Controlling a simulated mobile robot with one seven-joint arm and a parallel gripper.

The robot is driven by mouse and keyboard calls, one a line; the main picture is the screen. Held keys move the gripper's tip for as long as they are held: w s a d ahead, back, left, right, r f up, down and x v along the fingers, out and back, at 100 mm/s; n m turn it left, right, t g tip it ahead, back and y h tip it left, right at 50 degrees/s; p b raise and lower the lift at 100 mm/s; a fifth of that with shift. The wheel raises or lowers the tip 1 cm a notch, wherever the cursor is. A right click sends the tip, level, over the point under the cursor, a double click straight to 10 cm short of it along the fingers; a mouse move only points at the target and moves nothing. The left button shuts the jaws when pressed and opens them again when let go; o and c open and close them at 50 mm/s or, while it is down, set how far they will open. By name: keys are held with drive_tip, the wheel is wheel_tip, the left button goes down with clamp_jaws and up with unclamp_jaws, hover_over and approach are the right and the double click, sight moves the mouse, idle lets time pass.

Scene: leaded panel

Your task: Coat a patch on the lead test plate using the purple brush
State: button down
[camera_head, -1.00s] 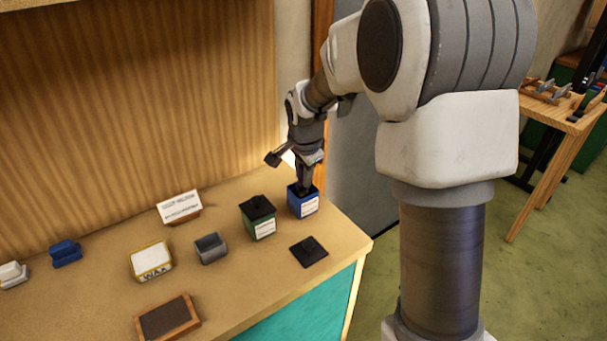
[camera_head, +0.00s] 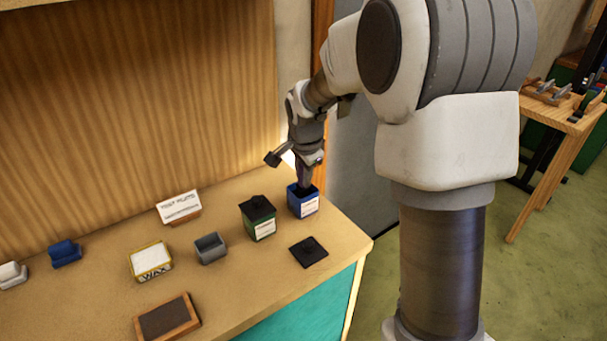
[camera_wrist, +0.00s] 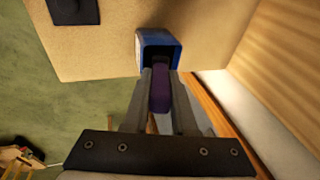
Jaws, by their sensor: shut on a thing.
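My gripper (camera_head: 306,175) is over the open blue tin (camera_head: 303,205) at the right end of the bench. In the wrist view my gripper (camera_wrist: 160,78) is shut on the purple brush (camera_wrist: 160,92). The brush's lower end reaches into the dark mouth of the blue tin (camera_wrist: 146,42); its tip is hidden inside. The lead test plate appears to be the dark panel in a wooden frame (camera_head: 168,319), lying flat at the front of the bench, away from my gripper.
A lidded green tin (camera_head: 262,223) stands left of the blue tin. A black lid (camera_head: 309,251) lies in front. A grey holder (camera_head: 210,248), a wax tin (camera_head: 151,261), a small sign (camera_head: 179,206) and a blue holder (camera_head: 66,253) stand farther left. Bare bench surrounds the plate.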

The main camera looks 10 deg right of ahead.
drive_tip(key=shift+r+p, duration=2.3)
drive_tip(key=shift+r, duration=1.2)
